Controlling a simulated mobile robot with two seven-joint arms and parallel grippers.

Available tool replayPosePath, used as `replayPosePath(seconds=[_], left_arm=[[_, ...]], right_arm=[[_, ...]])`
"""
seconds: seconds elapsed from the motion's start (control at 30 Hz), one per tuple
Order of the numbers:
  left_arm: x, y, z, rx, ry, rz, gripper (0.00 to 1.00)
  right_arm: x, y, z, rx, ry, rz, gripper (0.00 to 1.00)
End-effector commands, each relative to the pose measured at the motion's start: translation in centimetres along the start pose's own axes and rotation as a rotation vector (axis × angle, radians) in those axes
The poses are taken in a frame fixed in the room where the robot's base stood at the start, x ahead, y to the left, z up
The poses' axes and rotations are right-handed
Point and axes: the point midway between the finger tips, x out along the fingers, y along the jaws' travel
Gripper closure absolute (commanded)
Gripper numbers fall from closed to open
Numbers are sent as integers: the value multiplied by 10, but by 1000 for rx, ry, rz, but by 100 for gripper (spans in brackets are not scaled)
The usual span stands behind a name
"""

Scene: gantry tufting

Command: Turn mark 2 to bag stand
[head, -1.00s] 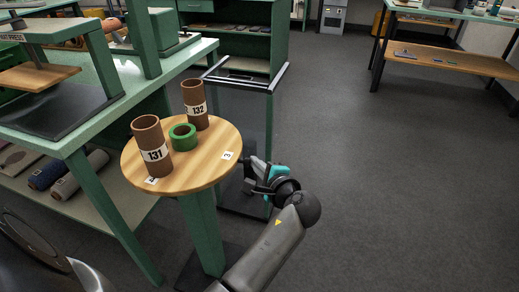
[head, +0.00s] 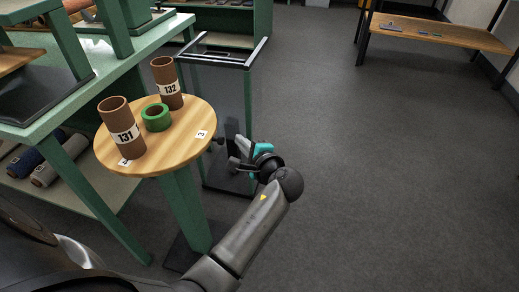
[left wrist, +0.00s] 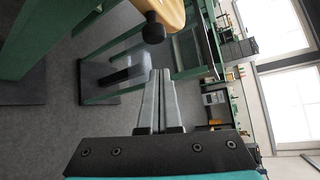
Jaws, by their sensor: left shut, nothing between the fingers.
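A round wooden turntable (head: 185,115) stands on a green post. Mark 3 (head: 201,134) is on its right rim, and another white mark (head: 125,162), partly cut by the tube, is at its front left. I cannot see mark 2. A dark knob (head: 216,142) sits at the right rim; a black knob under the wooden edge shows in the left wrist view (left wrist: 153,28). The bag stand (head: 248,62), a dark open frame, is behind the turntable. My left gripper (head: 234,158) is shut and empty, right of the rim, its fingertips (left wrist: 160,74) apart from the knob. My right gripper is not in view.
Brown tubes 131 (head: 119,125) and 132 (head: 166,82) and a green ring (head: 155,117) stand on the turntable. A green workbench (head: 110,70) is close on the left. The floor to the right (head: 390,170) is clear.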

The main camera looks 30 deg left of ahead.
Motion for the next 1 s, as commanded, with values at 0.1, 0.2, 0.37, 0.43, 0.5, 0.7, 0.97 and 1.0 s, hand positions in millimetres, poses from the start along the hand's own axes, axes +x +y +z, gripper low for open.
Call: replayPosePath(seconds=[0.1,0.2,0.37,0.43,0.5,0.7,0.97,1.0], left_arm=[[-19,-1,-1,0,5,1,100],[-34,-1,-1,0,4,2,100],[-54,-1,-1,0,4,2,100],[-61,-1,-1,0,3,1,100],[-67,-1,-1,1,3,1,100],[-74,0,-1,0,2,0,100],[-70,23,-14,17,59,35,100],[-67,39,-22,23,95,61,100]], right_arm=[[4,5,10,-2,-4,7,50],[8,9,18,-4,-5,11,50],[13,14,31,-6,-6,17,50],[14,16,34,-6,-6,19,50],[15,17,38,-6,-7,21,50],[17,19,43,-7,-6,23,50],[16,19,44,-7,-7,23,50],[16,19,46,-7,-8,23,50]])
